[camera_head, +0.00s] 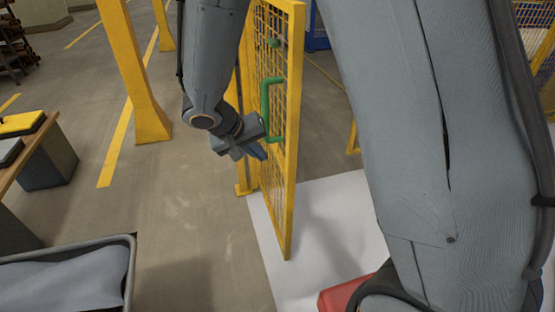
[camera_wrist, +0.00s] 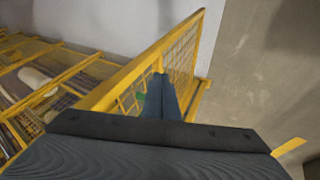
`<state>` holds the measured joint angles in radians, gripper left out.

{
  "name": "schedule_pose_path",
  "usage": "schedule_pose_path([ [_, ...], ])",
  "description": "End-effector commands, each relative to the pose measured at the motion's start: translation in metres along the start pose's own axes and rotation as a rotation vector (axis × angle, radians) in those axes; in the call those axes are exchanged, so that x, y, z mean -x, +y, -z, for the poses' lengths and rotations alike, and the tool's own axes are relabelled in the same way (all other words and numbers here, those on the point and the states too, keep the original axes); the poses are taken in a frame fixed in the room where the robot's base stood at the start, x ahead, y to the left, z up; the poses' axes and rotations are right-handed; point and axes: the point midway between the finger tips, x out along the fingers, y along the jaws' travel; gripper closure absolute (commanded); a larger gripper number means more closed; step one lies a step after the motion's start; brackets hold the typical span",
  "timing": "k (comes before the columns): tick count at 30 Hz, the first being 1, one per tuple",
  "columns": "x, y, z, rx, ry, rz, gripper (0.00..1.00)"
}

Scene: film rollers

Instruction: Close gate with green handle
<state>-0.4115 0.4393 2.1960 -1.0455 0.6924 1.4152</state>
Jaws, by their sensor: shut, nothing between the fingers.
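The gate (camera_head: 291,130) is a yellow frame with wire mesh, standing upright and seen at a steep angle in the head view. It stands open, swung out from the fence line. Its green handle (camera_head: 265,110) is a vertical bar on the mesh. My gripper (camera_head: 262,155) is shut and empty, just below and left of the handle, close to the mesh; I cannot tell if it touches. In the wrist view my gripper's fingers (camera_wrist: 162,85) are together beside the gate (camera_wrist: 180,55), and a bit of the green handle (camera_wrist: 139,97) shows left of them, mostly hidden.
A yellow post (camera_head: 135,75) stands at the left. A wooden table (camera_head: 30,150) and a grey-rimmed bin (camera_head: 130,270) are at the lower left. A red object (camera_head: 345,292) shows at the bottom. A white floor area (camera_head: 320,220) lies under the gate. The floor left of the gate is clear.

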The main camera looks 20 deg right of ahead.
Motion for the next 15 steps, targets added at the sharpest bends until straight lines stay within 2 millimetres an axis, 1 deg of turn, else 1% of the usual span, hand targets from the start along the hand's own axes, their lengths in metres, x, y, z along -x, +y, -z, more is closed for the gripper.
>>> schedule_pose_path([
  [1, 0.000, -0.009, 0.006, -0.002, 0.026, -0.003, 1.00],
  [3, 0.000, -0.017, 0.013, -0.014, 0.053, -0.005, 1.00],
  [8, -0.007, -0.022, 0.018, -0.023, 0.073, -0.006, 1.00],
  [11, -0.020, -0.021, 0.018, -0.024, 0.071, -0.006, 1.00],
  [15, -0.046, -0.021, 0.020, -0.024, 0.069, -0.006, 1.00],
])
